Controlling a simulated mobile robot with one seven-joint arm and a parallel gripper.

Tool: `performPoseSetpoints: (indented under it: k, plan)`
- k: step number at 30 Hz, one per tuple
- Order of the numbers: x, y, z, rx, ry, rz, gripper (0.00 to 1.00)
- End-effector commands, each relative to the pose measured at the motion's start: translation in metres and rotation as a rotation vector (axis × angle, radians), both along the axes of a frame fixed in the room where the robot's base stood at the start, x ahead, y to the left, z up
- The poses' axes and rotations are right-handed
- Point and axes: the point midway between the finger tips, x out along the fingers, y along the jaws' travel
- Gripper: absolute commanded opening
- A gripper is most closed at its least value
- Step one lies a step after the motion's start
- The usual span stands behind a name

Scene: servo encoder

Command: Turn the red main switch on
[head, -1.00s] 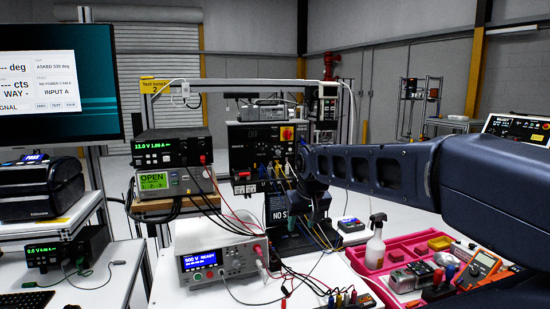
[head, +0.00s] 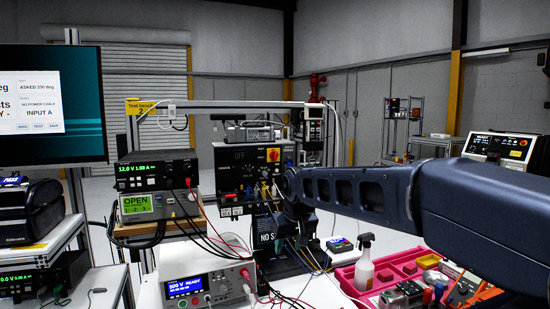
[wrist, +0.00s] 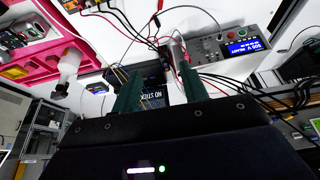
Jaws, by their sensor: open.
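The red main switch (head: 273,155) is a red knob on a yellow plate, at the upper right of a dark control panel (head: 227,170) in the head view. The panel's dim display seems to read OFF. Several coloured plugs and cables sit on the panel's lower half. My gripper (head: 301,238) hangs below the arm's end, right of and lower than the switch, apart from it. In the wrist view my gripper (wrist: 156,80) has its two green fingers apart with nothing held between them. The wrist view does not show the switch.
A tester (head: 205,286) with a lit screen stands at the front, its leads running across the bench. A pink tray (head: 345,283) holds a spray bottle (head: 365,262) and tools at right. Another instrument (head: 500,148) with a red-and-yellow button stands far right. Stacked power supplies (head: 158,172) stand left of the panel.

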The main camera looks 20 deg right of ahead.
Motion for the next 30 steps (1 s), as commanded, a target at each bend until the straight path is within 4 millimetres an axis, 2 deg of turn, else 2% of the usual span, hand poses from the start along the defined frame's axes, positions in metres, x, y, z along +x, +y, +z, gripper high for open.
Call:
performPoseSetpoints:
  k: [4,7,11,14,17,21,24,27,30]
  plan:
    - [0.009,0.001,0.006,0.013,-0.017,0.010,0.34]
    - [0.033,0.003,0.023,0.047,-0.067,0.036,0.34]
    - [0.088,0.002,0.060,0.104,-0.191,0.080,0.34]
    - [0.136,-0.006,0.094,0.132,-0.305,0.100,0.34]
    - [0.183,-0.022,0.126,0.138,-0.421,0.103,0.34]
    - [0.244,-0.054,0.169,0.112,-0.575,0.080,0.34]
    - [0.279,-0.079,0.193,0.077,-0.662,0.054,0.34]
    - [0.304,-0.099,0.210,0.042,-0.724,0.026,0.34]
    - [0.318,-0.114,0.221,0.015,-0.760,0.007,0.34]
